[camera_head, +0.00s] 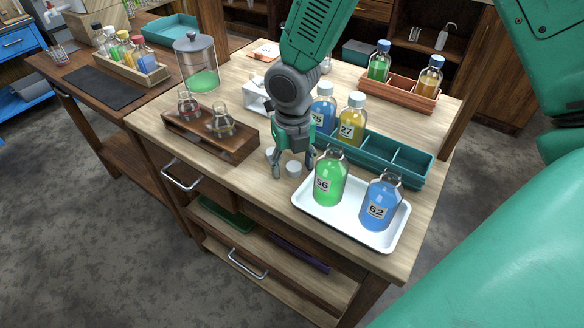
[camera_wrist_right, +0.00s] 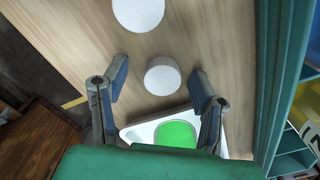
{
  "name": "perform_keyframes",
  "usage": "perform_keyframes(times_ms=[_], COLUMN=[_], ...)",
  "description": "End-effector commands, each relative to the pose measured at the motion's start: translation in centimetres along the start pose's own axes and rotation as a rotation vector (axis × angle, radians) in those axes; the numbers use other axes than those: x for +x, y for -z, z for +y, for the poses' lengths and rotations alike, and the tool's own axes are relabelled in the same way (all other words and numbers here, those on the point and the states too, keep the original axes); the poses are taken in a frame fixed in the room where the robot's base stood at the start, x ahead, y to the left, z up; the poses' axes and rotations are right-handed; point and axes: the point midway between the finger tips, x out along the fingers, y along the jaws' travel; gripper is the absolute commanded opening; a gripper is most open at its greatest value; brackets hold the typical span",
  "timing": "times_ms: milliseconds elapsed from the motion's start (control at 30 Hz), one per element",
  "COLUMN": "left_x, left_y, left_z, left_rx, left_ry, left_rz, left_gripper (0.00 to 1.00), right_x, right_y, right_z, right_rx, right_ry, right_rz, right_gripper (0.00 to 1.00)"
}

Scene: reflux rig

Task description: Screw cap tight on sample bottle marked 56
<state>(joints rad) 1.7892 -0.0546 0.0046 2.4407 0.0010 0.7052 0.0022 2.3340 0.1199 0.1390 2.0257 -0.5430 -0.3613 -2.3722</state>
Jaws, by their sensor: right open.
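The sample bottle marked 56 (camera_head: 328,180), with green liquid, stands upright on a white tray (camera_head: 303,203) in the head view. Its neck shows no cap. Green, probably this bottle, shows low in the right wrist view (camera_wrist_right: 176,134). Two white round caps lie on the table: the nearer cap (camera_head: 293,168) and another cap (camera_head: 270,153), partly hidden by my gripper. My right gripper (camera_head: 294,170) is open and points down over the nearer cap. In the right wrist view a cap (camera_wrist_right: 162,76) lies between the open fingertips, apart from both. My left gripper is not in view.
Blue bottle 62 (camera_head: 380,202) stands beside bottle 56 on the tray. A teal divided rack (camera_head: 408,172) lies behind, near bottles 27 (camera_head: 352,122) and 75 (camera_head: 322,108). A wooden flask holder (camera_head: 205,140) stands left.

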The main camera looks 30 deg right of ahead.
Motion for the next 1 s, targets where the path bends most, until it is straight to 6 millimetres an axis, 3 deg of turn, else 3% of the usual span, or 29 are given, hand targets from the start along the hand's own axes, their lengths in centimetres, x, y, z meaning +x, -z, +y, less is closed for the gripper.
perform_keyframes(times_ms=[200,300,333,733,1000], left_x=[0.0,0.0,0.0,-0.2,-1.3], left_y=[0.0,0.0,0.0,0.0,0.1], left_z=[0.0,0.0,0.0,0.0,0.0], left_rx=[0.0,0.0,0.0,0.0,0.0], left_ry=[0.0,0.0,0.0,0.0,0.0], left_rz=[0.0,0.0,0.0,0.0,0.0], left_gripper=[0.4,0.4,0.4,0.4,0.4], right_x=[0.0,0.0,0.0,-0.5,-5.5], right_y=[0.0,0.0,0.0,0.0,-0.1], right_z=[0.0,0.0,0.0,0.0,0.0], right_rx=[0.0,0.0,0.0,0.001,0.002], right_ry=[0.0,0.0,0.0,-0.001,-0.004], right_rz=[0.001,0.001,0.001,0.001,-0.003], right_gripper=[0.54,0.25,0.2,0.2,0.2])
